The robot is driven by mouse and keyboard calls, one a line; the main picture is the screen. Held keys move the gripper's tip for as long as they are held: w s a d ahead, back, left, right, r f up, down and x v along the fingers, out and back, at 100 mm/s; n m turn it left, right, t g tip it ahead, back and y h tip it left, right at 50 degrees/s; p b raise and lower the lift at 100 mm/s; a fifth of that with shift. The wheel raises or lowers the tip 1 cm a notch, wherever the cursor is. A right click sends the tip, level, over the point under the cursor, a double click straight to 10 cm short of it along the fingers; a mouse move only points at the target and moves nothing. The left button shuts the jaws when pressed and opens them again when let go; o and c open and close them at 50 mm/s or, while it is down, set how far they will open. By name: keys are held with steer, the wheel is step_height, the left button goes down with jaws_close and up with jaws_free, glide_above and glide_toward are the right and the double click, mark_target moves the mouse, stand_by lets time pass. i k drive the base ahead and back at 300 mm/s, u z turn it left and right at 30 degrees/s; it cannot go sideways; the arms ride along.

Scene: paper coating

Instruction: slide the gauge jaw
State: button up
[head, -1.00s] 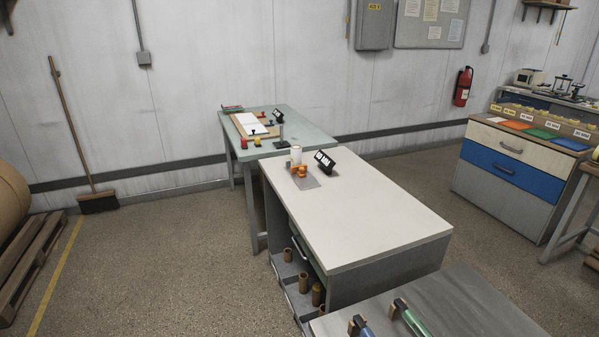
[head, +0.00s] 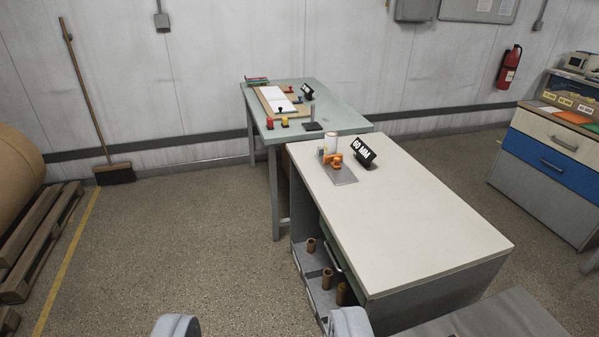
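A small orange device, which looks like the gauge (head: 333,160), stands on a grey plate (head: 342,177) near the far left end of the white-topped bench. A pale upright cylinder (head: 330,142) stands at it; I cannot tell whether they touch. The jaw is too small to make out. A black sign reading "60 MM" (head: 363,153) stands just right of it. My gripper (head: 262,326) shows at the bottom edge as two grey fingertips, wide apart with only floor between them. It is well short of the gauge.
The white-topped bench (head: 420,220) is mostly bare; brown tubes (head: 327,278) stand in its left-side rack. A green-grey table (head: 345,118) with a board and small coloured items stands behind. A pallet (head: 38,240) is at left. The floor left of the bench is clear.

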mark_target(335, 161)
steer(key=u, duration=0.4)
steer(key=i, duration=2.6)
steer(key=z, duration=0.35)
steer(key=i, duration=1.05)
steer(key=z, duration=0.15)
